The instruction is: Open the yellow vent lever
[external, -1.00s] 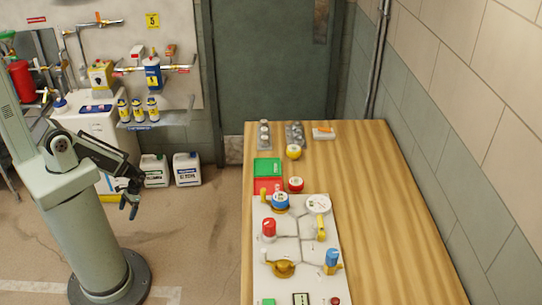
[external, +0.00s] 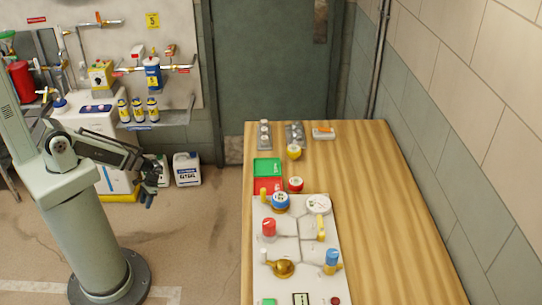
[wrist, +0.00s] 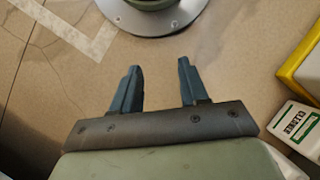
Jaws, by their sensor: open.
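A white valve panel (external: 309,251) lies on the wooden table. A yellow lever (external: 321,228) is on its right side, below a white round gauge. A smaller yellow piece (external: 263,196) stands by a blue round cap at the panel's upper left. No readable label shows which is the vent lever. My gripper (external: 149,199) hangs over the floor left of the table, well away from the panel. In the wrist view, my gripper (wrist: 158,66) is open and empty, with its two blue-grey fingers apart above the floor.
The panel also carries a red knob (external: 269,228), a brass valve (external: 283,268) and a blue knob (external: 332,257). Green and red trays (external: 268,168) lie behind it. White jugs (external: 187,168) stand on the floor behind my gripper. The table's right side is clear.

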